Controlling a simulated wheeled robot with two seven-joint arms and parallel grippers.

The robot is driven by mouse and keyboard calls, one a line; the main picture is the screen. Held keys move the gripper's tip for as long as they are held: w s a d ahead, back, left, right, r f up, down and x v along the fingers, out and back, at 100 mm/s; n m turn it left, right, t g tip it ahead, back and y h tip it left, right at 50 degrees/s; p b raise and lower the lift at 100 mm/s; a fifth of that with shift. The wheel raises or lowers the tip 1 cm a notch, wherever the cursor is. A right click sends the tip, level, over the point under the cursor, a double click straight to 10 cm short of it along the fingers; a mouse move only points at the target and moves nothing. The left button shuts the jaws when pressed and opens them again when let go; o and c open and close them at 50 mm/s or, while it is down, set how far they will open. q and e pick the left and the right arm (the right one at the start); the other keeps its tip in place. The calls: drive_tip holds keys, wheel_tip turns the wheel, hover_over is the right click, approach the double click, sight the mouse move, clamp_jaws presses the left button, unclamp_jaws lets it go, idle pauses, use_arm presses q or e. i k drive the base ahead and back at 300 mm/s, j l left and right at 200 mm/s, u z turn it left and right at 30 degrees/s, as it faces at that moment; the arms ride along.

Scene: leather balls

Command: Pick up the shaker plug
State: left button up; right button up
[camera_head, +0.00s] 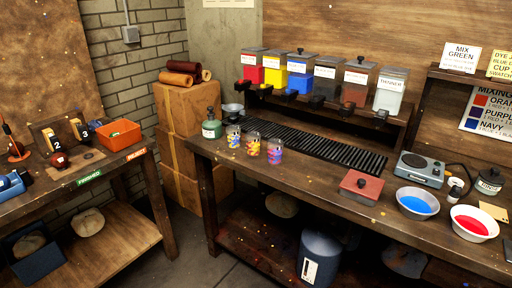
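A grey box-shaped device (420,169) with a round dark top plate sits on the right bench and looks like the shaker. A dark cord (460,165) arcs from behind it to the right. A small white-and-dark piece (455,187) lies just right of the device, near the cord; it may be the shaker plug, but it is too small to be sure. Neither of my grippers is in view.
A bowl of blue liquid (417,203), a bowl of red liquid (474,223) and a dark jar (489,182) crowd around the small piece. A red block with a knob (361,187) lies to the left. Three patterned cups (253,143) stand farther left on the bench.

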sight(453, 196)
drive_tip(key=z, duration=1.4)
drive_tip(key=i+l+u, duration=0.15)
drive_tip(key=l, duration=0.35)
drive_tip(key=i+l+u, duration=0.2)
drive_tip(key=l, duration=0.3)
drive_tip(key=i+l+u, duration=0.15)
drive_tip(key=l, duration=0.4)
drive_tip(key=i+l+u, duration=0.15)
drive_tip(key=l, duration=0.4)
drive_tip(key=i+l+u, duration=0.2)
drive_tip(key=l, duration=0.35)
drive_tip(key=k, duration=0.1)
